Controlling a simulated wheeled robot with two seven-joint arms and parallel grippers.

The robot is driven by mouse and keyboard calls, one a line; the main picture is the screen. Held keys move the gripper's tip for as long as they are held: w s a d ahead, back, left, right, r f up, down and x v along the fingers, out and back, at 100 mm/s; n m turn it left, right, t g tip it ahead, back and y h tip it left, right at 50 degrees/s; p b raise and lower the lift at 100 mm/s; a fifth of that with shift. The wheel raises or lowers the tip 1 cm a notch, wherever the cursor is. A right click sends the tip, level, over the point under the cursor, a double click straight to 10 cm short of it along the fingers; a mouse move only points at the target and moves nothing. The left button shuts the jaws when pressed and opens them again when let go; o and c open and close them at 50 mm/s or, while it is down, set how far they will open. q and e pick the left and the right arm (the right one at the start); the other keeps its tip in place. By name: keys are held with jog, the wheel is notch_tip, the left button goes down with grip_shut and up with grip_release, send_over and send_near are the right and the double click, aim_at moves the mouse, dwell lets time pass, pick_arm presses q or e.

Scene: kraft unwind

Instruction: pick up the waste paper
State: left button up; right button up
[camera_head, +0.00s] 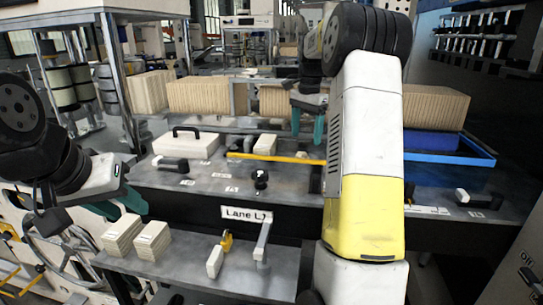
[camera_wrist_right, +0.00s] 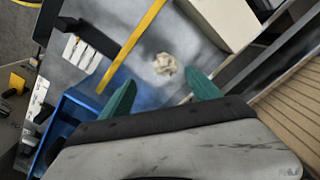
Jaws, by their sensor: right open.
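The waste paper (camera_wrist_right: 165,64) is a small crumpled cream ball lying on the grey bench top in the right wrist view. The paper shows between and beyond the fingertips, not gripped. In the head view my right gripper (camera_head: 307,124) hangs above the back of the bench. My left gripper (camera_head: 118,208) is at the left, over the lower shelf's edge; its opening is unclear.
A yellow bar (camera_head: 275,158) crosses the bench; it also shows beside the paper in the wrist view (camera_wrist_right: 130,47). A blue tray (camera_head: 450,158) stands at the right. Kraft stacks (camera_head: 205,95) line the back. Pale blocks (camera_head: 122,236) and lever handles (camera_head: 262,240) occupy the front shelf.

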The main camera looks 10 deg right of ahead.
aim_at(302, 154)
jog(key=shift+w+f, duration=0.3)
jog(key=shift+w, duration=0.1)
jog(key=shift+f, duration=0.3)
jog(key=f, duration=0.7)
jog(key=shift+w+a, duration=0.2)
jog(key=shift+c, duration=0.2)
jog(key=c, duration=1.4)
